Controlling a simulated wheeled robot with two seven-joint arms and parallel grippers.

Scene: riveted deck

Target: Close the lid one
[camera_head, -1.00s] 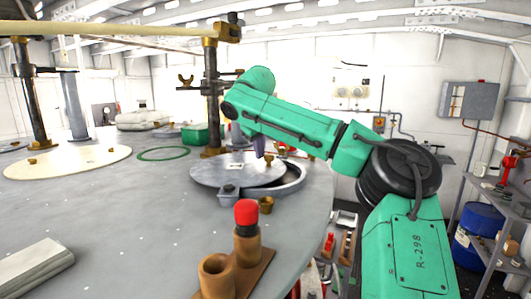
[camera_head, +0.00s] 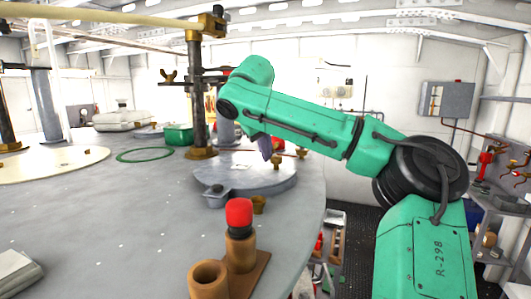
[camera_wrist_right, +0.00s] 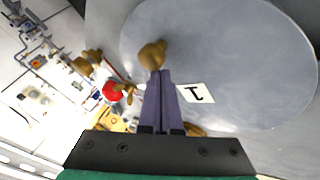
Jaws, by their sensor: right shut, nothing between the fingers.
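The round grey lid (camera_head: 235,173) lies flat over the round hatch rim (camera_head: 250,188) on the deck, and the opening is no longer visible. In the right wrist view the lid (camera_wrist_right: 240,60) bears a white label (camera_wrist_right: 194,93) marked 1. A brass knob (camera_head: 277,161) is at the lid's right side; a brass knob also shows in the wrist view (camera_wrist_right: 152,56). My right gripper (camera_head: 267,153) is low over the lid, shut and empty, its fingertips (camera_wrist_right: 160,74) beside that knob. Contact cannot be told. My left gripper is out of view.
A red-capped brown post (camera_head: 240,225) and a brown cup (camera_head: 208,277) stand in front of the hatch. A dark column (camera_head: 197,100) rises behind it. A green box (camera_head: 178,134) and green ring (camera_head: 145,155) lie back left. Deck to the left is mostly clear.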

